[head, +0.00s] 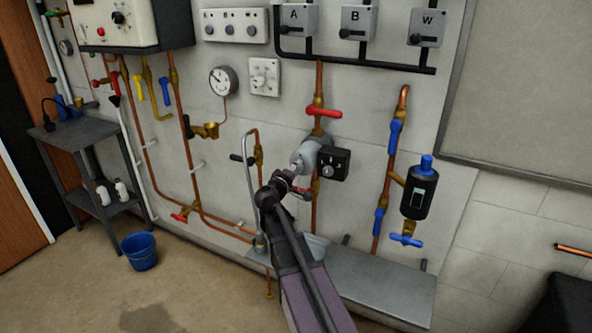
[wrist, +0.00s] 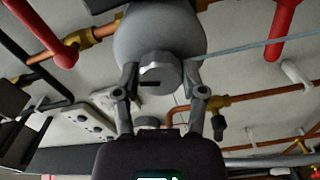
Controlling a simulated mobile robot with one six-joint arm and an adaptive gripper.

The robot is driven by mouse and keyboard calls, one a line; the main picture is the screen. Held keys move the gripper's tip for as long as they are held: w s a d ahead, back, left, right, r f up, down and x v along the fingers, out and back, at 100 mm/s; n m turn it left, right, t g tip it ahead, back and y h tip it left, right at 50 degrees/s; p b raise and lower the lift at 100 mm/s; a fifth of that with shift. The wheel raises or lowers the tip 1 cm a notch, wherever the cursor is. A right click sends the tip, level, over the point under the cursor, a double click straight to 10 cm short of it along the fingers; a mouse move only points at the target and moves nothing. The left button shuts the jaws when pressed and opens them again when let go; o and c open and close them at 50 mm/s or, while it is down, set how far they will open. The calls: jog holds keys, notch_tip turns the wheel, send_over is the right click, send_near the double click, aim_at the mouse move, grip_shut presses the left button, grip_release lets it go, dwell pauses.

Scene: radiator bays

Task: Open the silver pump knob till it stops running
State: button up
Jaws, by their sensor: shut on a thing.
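The silver pump knob (wrist: 160,75) is a faceted cap with a dark slot, on the front of the grey pump body (wrist: 158,32) in the wrist view. My gripper (wrist: 161,84) has a finger on each side of the knob and is shut on it. In the head view the pump (head: 309,155) sits on a vertical copper pipe, with a black box (head: 334,163) on its right side. My gripper (head: 294,177) reaches the pump's front there and hides most of the knob.
A red lever (head: 323,112) is above the pump, and another red handle (head: 307,190) is just below it. A grey bench (head: 380,290) runs below. A black canister with a blue cap (head: 420,190) hangs at right. A blue bucket (head: 141,252) stands on the floor at left.

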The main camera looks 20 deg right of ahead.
jog(key=m, duration=0.3)
jog(key=shift+w+m, duration=0.1)
jog(key=shift+m, duration=2.3)
jog(key=o, duration=1.2)
jog(key=shift+c, duration=0.2)
jog(key=v, duration=1.2)
